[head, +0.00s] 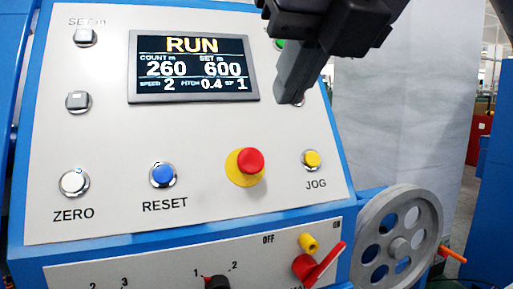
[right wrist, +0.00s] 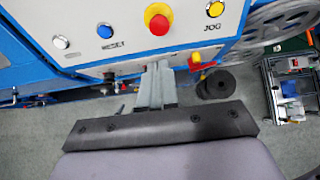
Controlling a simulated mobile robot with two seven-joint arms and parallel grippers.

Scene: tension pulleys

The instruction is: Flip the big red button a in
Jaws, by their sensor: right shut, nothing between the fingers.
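The big red button (head: 250,161) is a mushroom cap on a yellow ring, low on the white sloped panel (head: 215,185), between RESET and JOG. It also shows at the top of the right wrist view (right wrist: 159,24). My right gripper (head: 289,100) is shut and empty, above and right of the red button, in front of the panel and apart from the button in the picture. Its closed fingers show in the right wrist view (right wrist: 156,75), pointing up toward the panel below the button. My left gripper is out of view.
Nearby are the blue RESET button (head: 163,174), white ZERO button (head: 74,182) and yellow JOG button (head: 312,160). A display (head: 194,68) reads RUN. Below sit a red lever (head: 318,266) and a small yellow knob (head: 309,243). A grey handwheel (head: 398,240) stands at the right.

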